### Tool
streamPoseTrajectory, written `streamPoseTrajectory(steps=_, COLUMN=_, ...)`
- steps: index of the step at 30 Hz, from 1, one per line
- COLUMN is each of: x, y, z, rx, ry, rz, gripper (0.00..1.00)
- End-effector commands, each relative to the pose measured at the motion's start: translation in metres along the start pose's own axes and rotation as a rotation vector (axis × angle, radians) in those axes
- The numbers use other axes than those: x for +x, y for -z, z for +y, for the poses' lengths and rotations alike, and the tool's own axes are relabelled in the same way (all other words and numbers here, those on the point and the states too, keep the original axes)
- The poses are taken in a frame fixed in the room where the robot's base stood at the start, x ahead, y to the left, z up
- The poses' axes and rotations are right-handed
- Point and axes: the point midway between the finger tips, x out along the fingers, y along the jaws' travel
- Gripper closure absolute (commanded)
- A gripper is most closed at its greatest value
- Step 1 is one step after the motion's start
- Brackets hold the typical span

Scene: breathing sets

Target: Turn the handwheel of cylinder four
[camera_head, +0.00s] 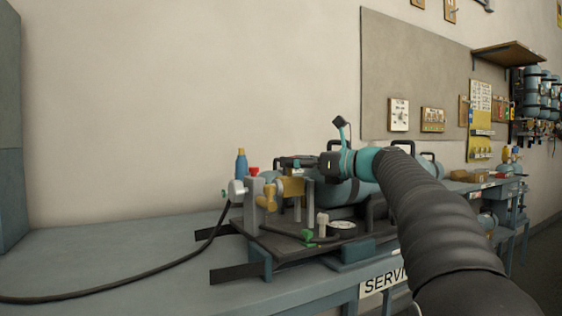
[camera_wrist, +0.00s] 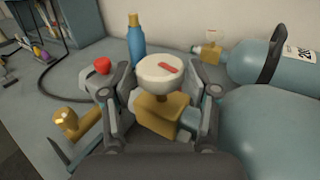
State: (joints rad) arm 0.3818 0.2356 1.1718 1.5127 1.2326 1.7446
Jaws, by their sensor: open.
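In the wrist view a pale round handwheel (camera_wrist: 160,70) with a red mark sits on a brass valve (camera_wrist: 158,112). My gripper (camera_wrist: 168,84) is open, with one finger on each side of the handwheel; I cannot tell whether either finger touches it. A blue-grey cylinder (camera_wrist: 265,125) lies on the right, close to this valve. I see no number four on it. In the head view my gripper (camera_head: 292,163) is above the brass valve (camera_head: 291,187) at the left end of the lying cylinders (camera_head: 345,192), and the handwheel is hidden or too small to make out.
A second cylinder (camera_wrist: 262,62) with a brass valve (camera_wrist: 211,52) lies behind. A blue bottle (camera_wrist: 136,45) and a red knob (camera_wrist: 102,66) stand close left. A brass fitting (camera_wrist: 75,122) is at lower left. A gauge (camera_head: 342,225) and a black hose (camera_head: 130,292) are on the bench (camera_head: 110,250).

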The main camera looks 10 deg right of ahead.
Motion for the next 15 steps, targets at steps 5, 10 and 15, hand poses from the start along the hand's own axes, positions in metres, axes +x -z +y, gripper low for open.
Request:
streamPoseTrajectory(steps=5, x=0.026, y=0.000, z=-0.001, rx=0.000, ry=0.000, rz=0.000, gripper=0.40)
streamPoseTrajectory(steps=10, x=0.039, y=0.000, z=-0.001, rx=0.001, ry=0.002, rz=0.000, gripper=0.40)
streamPoseTrajectory(steps=15, x=0.042, y=0.000, z=-0.001, rx=0.000, ry=0.002, rz=0.000, gripper=0.40)
